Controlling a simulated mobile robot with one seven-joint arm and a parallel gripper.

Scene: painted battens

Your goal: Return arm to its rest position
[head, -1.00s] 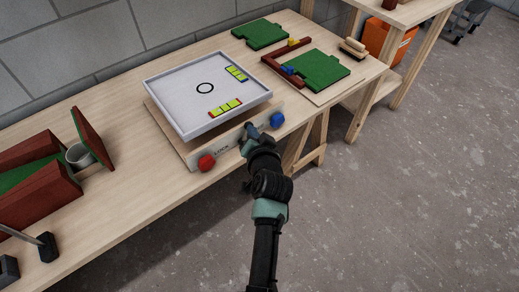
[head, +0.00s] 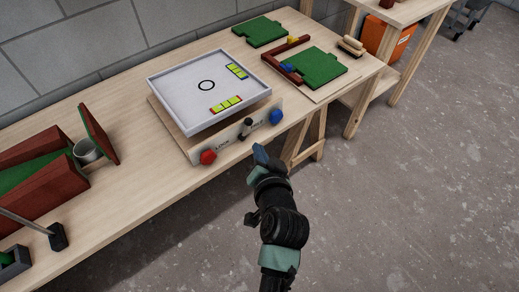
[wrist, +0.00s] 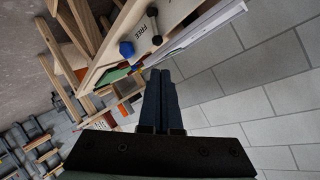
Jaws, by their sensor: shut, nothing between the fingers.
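My gripper (head: 262,154) is in front of the workbench's front edge, below and apart from the tray unit. In the wrist view my gripper (wrist: 159,100) has its two dark fingers together, with nothing between them. The white tray (head: 180,88) sits tilted on a wooden base whose front panel carries a red knob (head: 208,157), a blue knob (head: 276,117) and a black lever (head: 245,129) between them. The blue knob (wrist: 127,49) and the lever (wrist: 154,25) also show in the wrist view, beside the word FREE.
The workbench (head: 140,183) runs along a grey block wall. Green boards (head: 317,68) lie at its right end, and a red-brown and green wedge-shaped assembly (head: 35,180) stands at its left. An orange bin (head: 388,40) is under the far table. The floor in front is clear.

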